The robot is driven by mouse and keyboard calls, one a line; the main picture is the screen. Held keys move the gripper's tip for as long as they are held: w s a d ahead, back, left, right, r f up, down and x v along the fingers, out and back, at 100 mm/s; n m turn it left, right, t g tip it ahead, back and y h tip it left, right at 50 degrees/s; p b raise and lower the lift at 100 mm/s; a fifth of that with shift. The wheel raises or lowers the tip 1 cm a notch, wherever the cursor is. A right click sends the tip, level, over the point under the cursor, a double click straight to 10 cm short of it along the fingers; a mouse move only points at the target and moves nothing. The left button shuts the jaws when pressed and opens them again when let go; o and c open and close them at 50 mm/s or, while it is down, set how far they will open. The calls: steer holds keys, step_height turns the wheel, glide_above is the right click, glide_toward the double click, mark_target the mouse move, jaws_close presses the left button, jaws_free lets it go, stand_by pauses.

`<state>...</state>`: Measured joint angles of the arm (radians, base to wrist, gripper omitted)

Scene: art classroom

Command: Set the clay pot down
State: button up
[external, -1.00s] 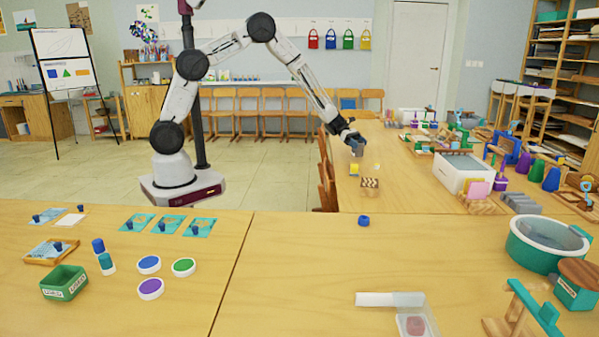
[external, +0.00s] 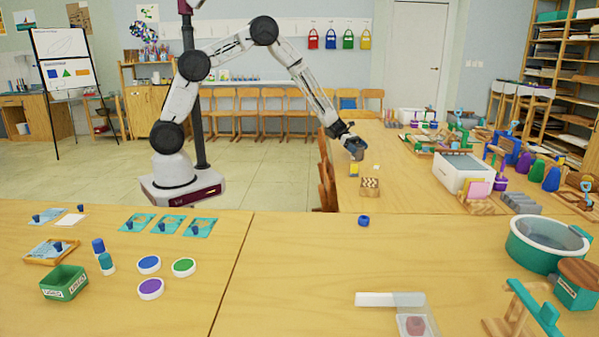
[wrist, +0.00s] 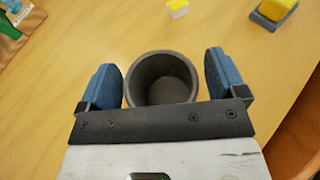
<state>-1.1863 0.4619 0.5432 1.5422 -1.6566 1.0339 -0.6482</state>
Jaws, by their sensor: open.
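The clay pot is a dark grey, round, open-topped cup (wrist: 161,82), seen from above in the wrist view. It looks empty and sits between the two blue fingers of my gripper (wrist: 161,80). The fingers are open, with a narrow gap on each side of the pot. In the external view my gripper (external: 355,150) is low over the near-left part of the far table (external: 410,190). The pot cannot be made out clearly there. The wrist view does not show the pot's underside.
A yellow block on a grey-blue base (external: 354,170), a small pale yellow block (external: 376,167) and a checkered block (external: 369,186) lie close to my gripper. A wooden chair (external: 326,170) stands at the table's left edge. A white bin (external: 463,173) stands farther right.

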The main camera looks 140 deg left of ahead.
steer(key=shift+r, duration=0.15)
steer(key=v, duration=1.2)
stand_by(0.3)
stand_by(0.8)
